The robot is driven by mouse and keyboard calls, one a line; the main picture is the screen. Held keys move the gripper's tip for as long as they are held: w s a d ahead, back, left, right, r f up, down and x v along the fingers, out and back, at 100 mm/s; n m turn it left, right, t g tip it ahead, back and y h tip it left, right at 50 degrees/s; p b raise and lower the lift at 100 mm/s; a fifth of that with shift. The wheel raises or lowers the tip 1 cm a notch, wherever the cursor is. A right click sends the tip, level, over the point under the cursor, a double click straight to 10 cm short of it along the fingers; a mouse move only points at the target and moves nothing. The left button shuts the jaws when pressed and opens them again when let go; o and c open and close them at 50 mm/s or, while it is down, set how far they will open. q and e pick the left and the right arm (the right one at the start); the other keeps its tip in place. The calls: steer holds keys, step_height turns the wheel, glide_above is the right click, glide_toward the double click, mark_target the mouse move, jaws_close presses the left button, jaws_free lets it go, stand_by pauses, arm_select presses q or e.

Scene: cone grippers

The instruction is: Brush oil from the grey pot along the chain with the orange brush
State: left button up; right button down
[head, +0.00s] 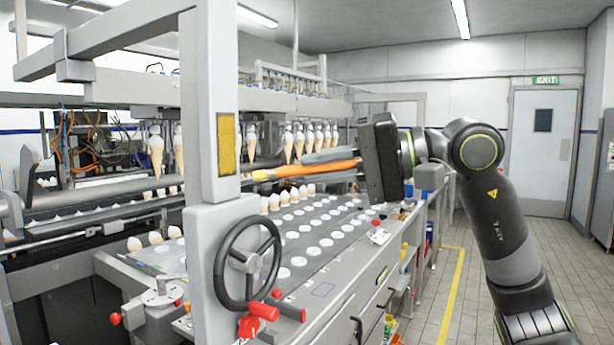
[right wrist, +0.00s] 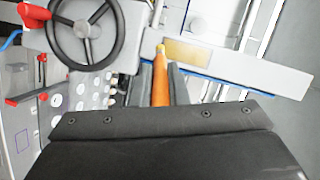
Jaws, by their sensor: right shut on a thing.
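My right gripper (head: 310,167) comes in from the right and is shut on the orange brush (head: 287,171). The brush lies nearly level, its yellowish end pointing left toward the upright post, above the machine's deck. In the right wrist view the orange handle (right wrist: 160,82) runs between the two grey fingers (right wrist: 155,88), its end near the post and apart from the handwheel. I cannot make out the grey pot or the chain in either view. My left gripper does not show.
A grey post (head: 210,100) with a yellow panel (head: 227,144) stands left of the brush. A black handwheel (head: 248,262) is in front. Ice cream cones (head: 300,143) hang behind the brush. The deck (head: 335,245) holds rows of white discs. Free floor (head: 475,300) lies right.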

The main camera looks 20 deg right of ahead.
steer(key=shift+s+d, duration=0.2)
steer(key=shift+s, duration=0.05)
steer(key=shift+s+d+f+b, duration=0.1)
steer(key=shift+s+d+b, duration=0.05)
steer(key=shift+b, duration=0.15)
steer(key=shift+s+d+b, duration=0.7)
steer(key=shift+s+d, duration=0.1)
steer(key=shift+s, duration=0.25)
